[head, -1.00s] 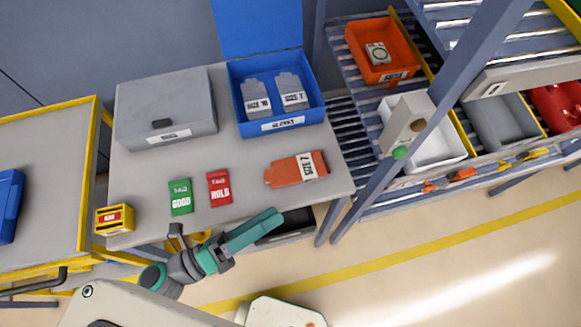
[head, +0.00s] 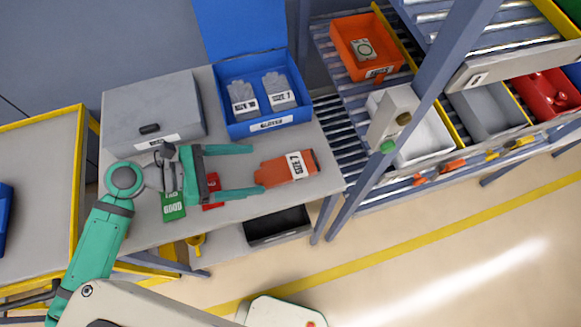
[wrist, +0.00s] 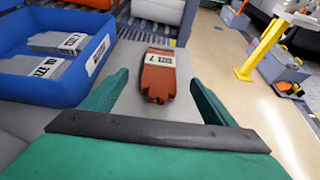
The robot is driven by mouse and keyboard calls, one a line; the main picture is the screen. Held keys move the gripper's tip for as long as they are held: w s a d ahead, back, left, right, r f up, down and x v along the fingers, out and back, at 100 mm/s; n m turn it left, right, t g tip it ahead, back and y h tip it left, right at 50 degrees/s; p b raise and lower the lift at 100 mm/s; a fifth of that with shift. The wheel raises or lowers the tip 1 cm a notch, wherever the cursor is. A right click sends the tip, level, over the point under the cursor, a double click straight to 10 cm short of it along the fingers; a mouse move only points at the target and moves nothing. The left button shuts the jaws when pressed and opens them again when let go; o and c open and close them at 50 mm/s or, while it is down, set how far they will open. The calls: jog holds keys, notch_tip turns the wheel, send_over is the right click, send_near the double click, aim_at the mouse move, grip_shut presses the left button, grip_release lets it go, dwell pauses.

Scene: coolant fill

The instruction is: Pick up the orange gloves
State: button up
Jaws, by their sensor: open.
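The orange gloves (head: 287,168) lie flat on the right part of the grey table (head: 235,222), with a white size label on them. In the wrist view the gloves (wrist: 158,75) lie ahead, between the lines of the two fingers and beyond their tips. My gripper (head: 255,170) is open and empty, with its teal fingers pointing right toward the gloves. The fingertips are close to the gloves' left end in the head view; contact cannot be told. The wrist view shows my gripper (wrist: 160,85) with both fingers spread wide.
A blue box (head: 268,125) with grey gloves stands behind. A grey case (head: 152,115) is at back left. A green tag (head: 174,207) and a red tag (head: 212,190) lie partly under my gripper. A rack with an orange bin (head: 340,48) and a white bin (head: 430,148) stands right.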

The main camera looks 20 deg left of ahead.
aim_at(292, 166)
jog(key=x, duration=1)
jog(key=shift+d, duration=0.15)
jog(key=c, duration=1.1)
jog(key=shift+c, duration=0.2)
